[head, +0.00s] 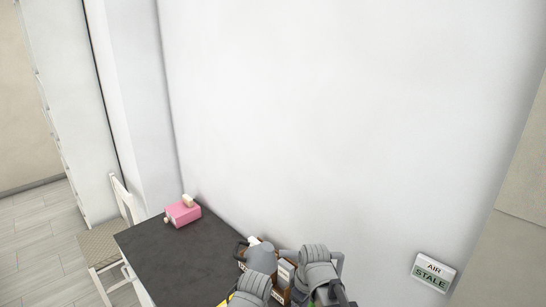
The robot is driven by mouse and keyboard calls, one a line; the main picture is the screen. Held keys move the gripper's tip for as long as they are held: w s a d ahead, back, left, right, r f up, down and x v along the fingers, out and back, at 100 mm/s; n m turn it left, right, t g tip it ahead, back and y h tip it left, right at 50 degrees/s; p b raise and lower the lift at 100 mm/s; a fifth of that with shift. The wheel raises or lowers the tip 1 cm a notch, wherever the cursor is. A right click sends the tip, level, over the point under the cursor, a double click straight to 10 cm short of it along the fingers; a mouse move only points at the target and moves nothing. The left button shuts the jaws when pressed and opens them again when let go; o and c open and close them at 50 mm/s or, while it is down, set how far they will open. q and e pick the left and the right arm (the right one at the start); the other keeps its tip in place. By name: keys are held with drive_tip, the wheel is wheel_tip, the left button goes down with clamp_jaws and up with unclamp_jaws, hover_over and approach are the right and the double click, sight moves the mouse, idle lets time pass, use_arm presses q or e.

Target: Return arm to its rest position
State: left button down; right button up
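Grey rounded links of my arms show at the bottom edge, right of centre, in the head view. I cannot make out any fingertips of my left or right gripper there. The links overlap the right end of a dark table (180,262) and hide part of what stands on it.
A pink box-like item (184,213) with pale parts lies at the table's far left corner. Small boxed items (286,272) stand partly hidden behind my arms. A white chair (103,246) stands left of the table. The table's middle is clear.

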use_arm(q)
wheel_tip(320, 180, down, 9)
drive_tip(key=b, duration=0.6)
drive_tip(key=shift+b, duration=0.3)
use_arm(e)
drive_tip(key=s+a+f+m+h, duration=0.1)
drive_tip(key=s+f+m+h, duration=0.1)
drive_tip(key=s+f+m, duration=0.4)
drive_tip(key=s+f, duration=0.3)
drive_tip(key=shift+a+h, duration=0.25)
drive_tip(key=shift+h, duration=0.15)
drive_tip(key=shift+s, duration=0.1)
idle(2.0)
